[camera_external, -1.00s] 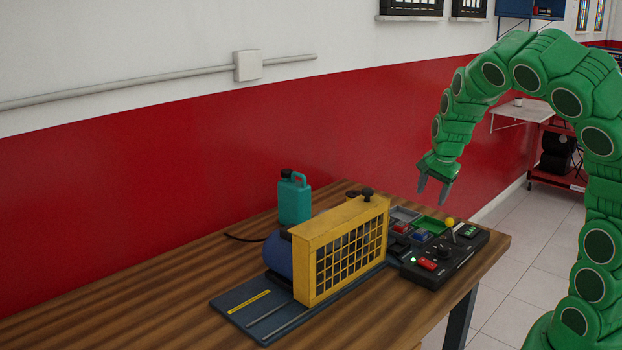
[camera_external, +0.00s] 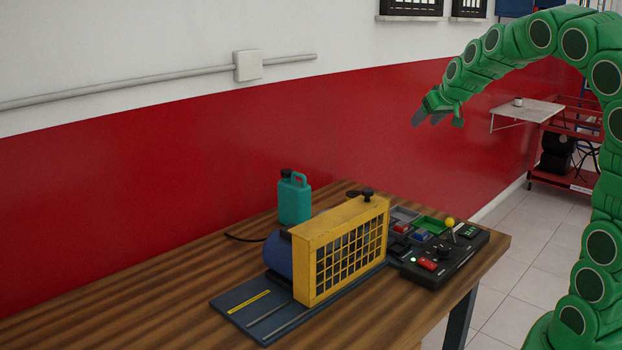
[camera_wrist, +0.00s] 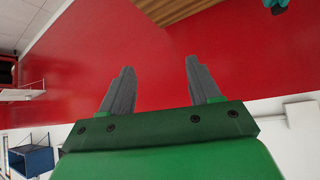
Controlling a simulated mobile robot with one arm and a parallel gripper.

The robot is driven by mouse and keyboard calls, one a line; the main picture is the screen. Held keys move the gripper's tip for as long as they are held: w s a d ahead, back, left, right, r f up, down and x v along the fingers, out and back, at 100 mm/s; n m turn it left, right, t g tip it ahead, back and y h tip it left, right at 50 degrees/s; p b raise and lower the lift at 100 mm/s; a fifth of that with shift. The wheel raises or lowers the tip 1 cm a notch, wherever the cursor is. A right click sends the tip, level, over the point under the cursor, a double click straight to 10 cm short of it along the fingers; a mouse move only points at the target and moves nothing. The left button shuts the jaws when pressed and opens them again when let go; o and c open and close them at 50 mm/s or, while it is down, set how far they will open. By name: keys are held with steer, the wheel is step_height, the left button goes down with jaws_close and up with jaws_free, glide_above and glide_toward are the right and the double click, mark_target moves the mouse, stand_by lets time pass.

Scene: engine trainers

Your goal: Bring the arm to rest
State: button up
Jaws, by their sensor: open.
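My green arm arches in from the right of the external view. My gripper (camera_external: 428,119) is raised well above the table, in front of the red wall band, with its grey fingers pointing left and down. In the wrist view my gripper (camera_wrist: 155,85) shows two grey fingers spread apart with nothing between them. The engine trainer with its yellow guard (camera_external: 340,250) stands on the wooden table (camera_external: 130,300), below and to the left of my gripper. Its black control panel (camera_external: 445,258) lies at the table's right end. My gripper touches nothing.
A teal jug (camera_external: 294,200) stands behind the trainer. Small coloured trays (camera_external: 432,224) lie beside the panel. A red cart (camera_external: 560,180) and a small wall shelf (camera_external: 527,111) are at the back right. The air around my gripper is clear.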

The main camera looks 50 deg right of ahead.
steer(key=s+a+r+n+g+y, duration=0.3)
steer(key=s+a+y, duration=0.1)
steer(key=s+a, duration=1.25)
steer(key=s+a+f+g, duration=0.1)
steer(key=s+f+g, duration=0.1)
steer(key=s+f, duration=0.3)
steer(key=s+a+f+n+g, duration=0.1)
steer(key=s+f, duration=0.3)
steer(key=s, duration=0.6)
steer(key=s+a+f+g+h, duration=0.1)
steer(key=s+a+f+g, duration=0.2)
steer(key=s, duration=0.5)
step_height(320, 180, down, 3)
steer(key=shift+s+a+r+g, duration=0.15)
steer(key=shift+s+g, duration=0.15)
steer(key=shift+g, duration=0.2)
